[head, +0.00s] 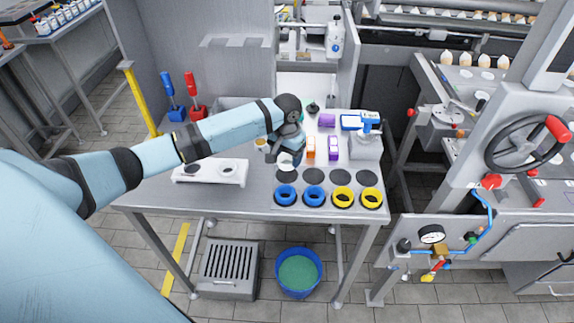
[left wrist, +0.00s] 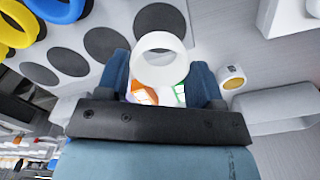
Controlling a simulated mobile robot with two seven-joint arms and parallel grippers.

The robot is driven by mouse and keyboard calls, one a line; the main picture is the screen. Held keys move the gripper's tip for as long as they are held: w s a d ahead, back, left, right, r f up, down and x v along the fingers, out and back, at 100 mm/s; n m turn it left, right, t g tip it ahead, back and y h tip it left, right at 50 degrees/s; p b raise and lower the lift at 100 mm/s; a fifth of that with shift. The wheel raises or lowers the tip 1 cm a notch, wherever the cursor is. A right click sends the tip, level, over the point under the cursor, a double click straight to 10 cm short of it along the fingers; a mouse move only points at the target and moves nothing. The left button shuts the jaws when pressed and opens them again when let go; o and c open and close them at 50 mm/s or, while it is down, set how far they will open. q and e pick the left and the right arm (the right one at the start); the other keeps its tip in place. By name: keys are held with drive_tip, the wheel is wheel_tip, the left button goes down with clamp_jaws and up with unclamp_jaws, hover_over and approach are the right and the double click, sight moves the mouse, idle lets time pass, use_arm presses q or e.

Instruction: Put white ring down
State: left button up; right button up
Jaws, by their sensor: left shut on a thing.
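The white ring (head: 291,161) is held by my left gripper (head: 288,158) above the front part of the table, behind and close to the leftmost dark round spot (head: 286,177). In the left wrist view the white ring (left wrist: 160,77) sits between the two blue fingers, with its hole visible. A dark round spot (left wrist: 160,18) lies just beyond it there; the ring appears apart from it, but its exact height cannot be told. My right gripper is not in view.
Two blue rings (head: 285,195) and two yellow rings (head: 343,197) stand in a front row. Other dark spots (head: 341,177) behind them are bare. Orange (head: 311,147) and purple (head: 334,149) items stand right of the gripper. A white tray (head: 210,173) lies left.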

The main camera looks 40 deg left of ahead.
sight(287, 175)
use_arm(q)
drive_tip(key=shift+f, duration=2.2)
drive_tip(key=o, duration=0.7)
drive_tip(key=shift+f, duration=0.15)
wheel_tip(287, 175, up, 12)
drive_tip(key=shift+r, duration=0.2)
